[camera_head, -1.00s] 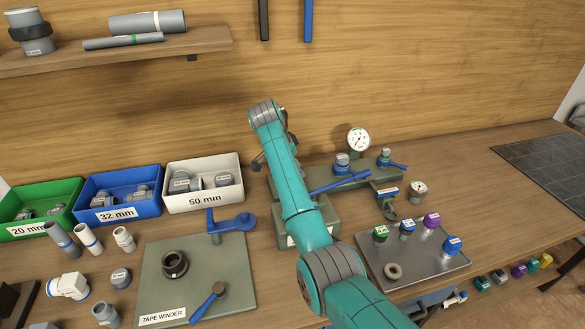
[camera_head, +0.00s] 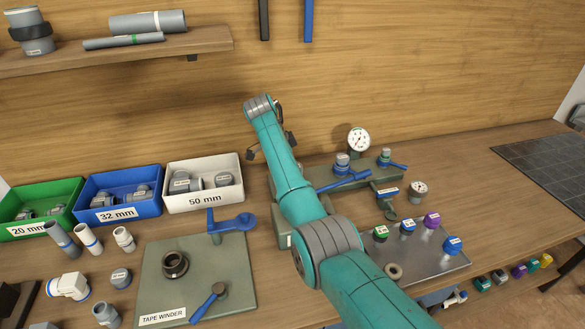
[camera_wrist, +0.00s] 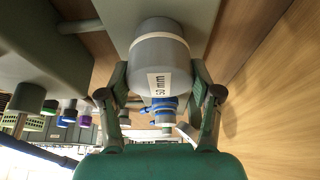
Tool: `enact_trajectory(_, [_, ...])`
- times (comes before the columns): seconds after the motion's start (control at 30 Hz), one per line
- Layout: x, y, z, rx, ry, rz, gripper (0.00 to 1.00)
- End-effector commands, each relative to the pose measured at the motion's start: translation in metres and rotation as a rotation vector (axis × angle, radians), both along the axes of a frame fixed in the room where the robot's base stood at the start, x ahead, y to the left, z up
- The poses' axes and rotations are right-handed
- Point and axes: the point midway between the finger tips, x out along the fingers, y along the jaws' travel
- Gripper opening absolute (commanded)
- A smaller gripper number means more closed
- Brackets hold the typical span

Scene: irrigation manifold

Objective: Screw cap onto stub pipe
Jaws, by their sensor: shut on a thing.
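A grey cap (camera_wrist: 160,55) labelled "50 mm" fills the upper middle of the wrist view. My gripper (camera_wrist: 160,92) is shut on it, with a dark finger on each side. In the head view, parts of my gripper (camera_head: 271,146) show beside the arm near the back wall, but the cap is hidden behind the arm. A grey-green block (camera_wrist: 125,12) lies beyond the cap in the wrist view. I cannot make out the stub pipe or whether the cap touches it.
The grey-green manifold (camera_head: 315,174) carries blue-handled valves and a gauge (camera_head: 358,140). A metal plate (camera_head: 432,262) with several coloured caps stands right of my arm. Fitting bins (camera_head: 203,207) and the tape winder board (camera_head: 160,262) are left.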

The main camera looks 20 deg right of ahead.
Motion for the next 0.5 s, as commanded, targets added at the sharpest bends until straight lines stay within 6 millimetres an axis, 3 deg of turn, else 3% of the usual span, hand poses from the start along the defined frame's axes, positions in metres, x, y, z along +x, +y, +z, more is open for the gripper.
enact_trajectory(0.23, [0.0024, -0.0039, 0.0047, -0.003, -0.009, -0.020, 0.22])
enact_trajectory(0.5, [0.0029, -0.0048, 0.0057, -0.002, -0.008, -0.255, 0.22])
